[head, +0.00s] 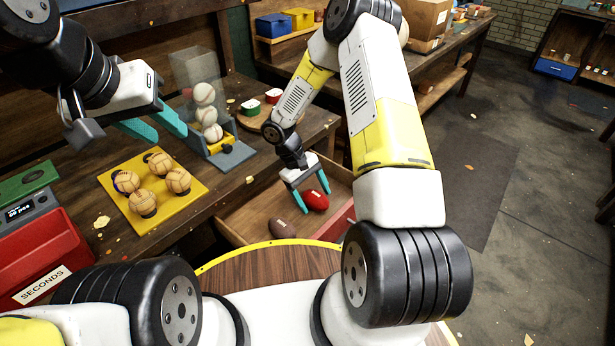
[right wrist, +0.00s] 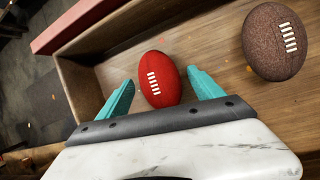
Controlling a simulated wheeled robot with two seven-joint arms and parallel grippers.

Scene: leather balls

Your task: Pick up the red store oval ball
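The red oval ball (head: 315,200) with white laces lies in an open wooden drawer (head: 258,212) below the workbench. In the right wrist view the red ball (right wrist: 158,80) lies partly between the teal fingers of my right gripper (right wrist: 160,90). The fingers stand apart, one at each side of it, and the ball is not clamped. In the head view my right gripper (head: 312,196) points down into the drawer. A brown oval ball (head: 282,228) lies beside the red one, and it also shows in the right wrist view (right wrist: 274,42). My left gripper (head: 150,122) is open and empty above the bench.
A yellow tray (head: 120,192) with several tan balls sits on the bench. White balls (head: 208,112) stand stacked in a clear holder. A red box marked SECONDS (head: 40,255) is at the left. The drawer walls lie close around my right gripper.

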